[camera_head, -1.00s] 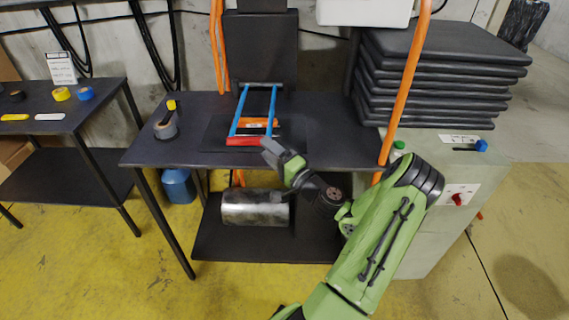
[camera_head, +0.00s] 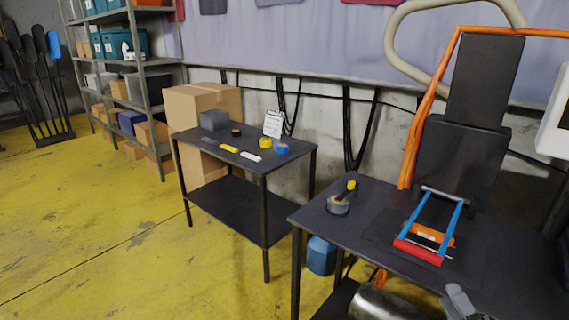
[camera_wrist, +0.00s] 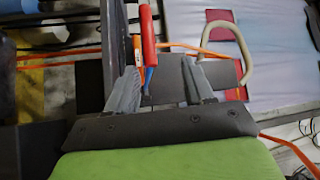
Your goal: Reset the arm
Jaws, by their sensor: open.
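My gripper (camera_wrist: 162,80) is open in the wrist view. Its two grey fingers stand apart with nothing visibly held between them. In the head view only the grey tip of my gripper (camera_head: 461,301) shows at the bottom edge, by the near side of the dark workbench (camera_head: 385,235). A blue-sided frame with a red bar (camera_head: 418,252) lies on the workbench, beyond my gripper. In the wrist view its red bar (camera_wrist: 148,35) appears past the fingertips; I cannot tell the exact gap.
A tape roll (camera_head: 338,205) sits on the workbench's left part. A second dark table (camera_head: 215,150) holds tape rolls and small items. Cardboard boxes (camera_head: 185,105) and a metal shelf (camera_head: 150,70) stand behind. The yellow floor (camera_head: 90,235) at left is clear.

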